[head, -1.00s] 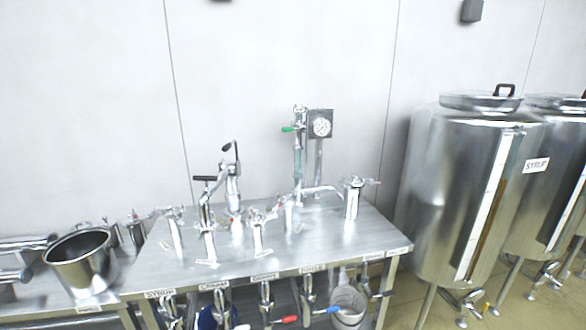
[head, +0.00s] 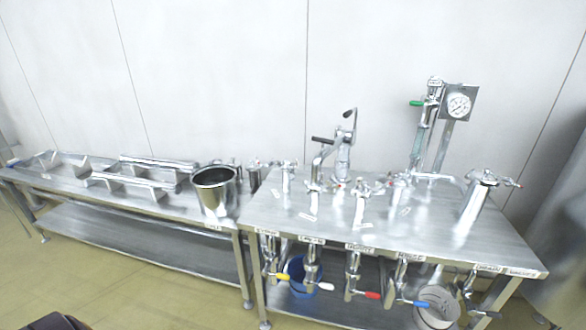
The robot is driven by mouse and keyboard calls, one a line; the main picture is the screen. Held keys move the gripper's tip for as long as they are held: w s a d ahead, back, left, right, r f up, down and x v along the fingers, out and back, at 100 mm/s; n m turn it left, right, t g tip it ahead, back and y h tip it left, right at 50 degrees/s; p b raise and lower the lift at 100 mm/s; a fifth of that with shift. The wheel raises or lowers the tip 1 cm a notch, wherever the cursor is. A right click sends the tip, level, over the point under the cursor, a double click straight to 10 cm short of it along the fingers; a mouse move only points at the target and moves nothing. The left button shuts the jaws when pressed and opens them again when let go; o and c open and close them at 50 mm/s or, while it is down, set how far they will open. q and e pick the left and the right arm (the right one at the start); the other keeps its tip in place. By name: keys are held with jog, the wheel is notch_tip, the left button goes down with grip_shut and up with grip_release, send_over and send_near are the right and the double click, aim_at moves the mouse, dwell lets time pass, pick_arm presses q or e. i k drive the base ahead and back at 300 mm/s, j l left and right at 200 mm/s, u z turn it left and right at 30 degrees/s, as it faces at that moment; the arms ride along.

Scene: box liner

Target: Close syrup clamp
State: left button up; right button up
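The steel filling table (head: 440,225) stands at the right in the head view, with several upright metal fittings on its top. The front-edge label at its left end (head: 267,232) is the one that read SYRUP earlier; it is too small to read now. Above and behind it stands a metal fitting (head: 287,178) with a side handle. Below it hangs a valve with a yellow handle (head: 281,277). I cannot make out the syrup clamp or whether it is open or closed. Neither of my grippers is in view.
A steel pot (head: 214,190) stands on a long low steel bench (head: 110,225) at the left. A blue bucket (head: 304,277) and a grey bucket (head: 437,306) are under the filling table. A pressure gauge (head: 459,106) stands at the back. The floor (head: 140,285) in front is clear.

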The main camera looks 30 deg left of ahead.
aim_at(269, 164)
jog(key=i+j, duration=0.1)
jog(key=j, duration=0.3)
jog(key=i+j, duration=0.15)
jog(key=j, duration=0.25)
jog(key=i+j, duration=0.1)
jog(key=j, duration=0.35)
jog(key=i+j, duration=0.15)
jog(key=j, duration=0.25)
jog(key=i+j, duration=0.1)
jog(key=j, duration=0.3)
jog(key=u, duration=0.05)
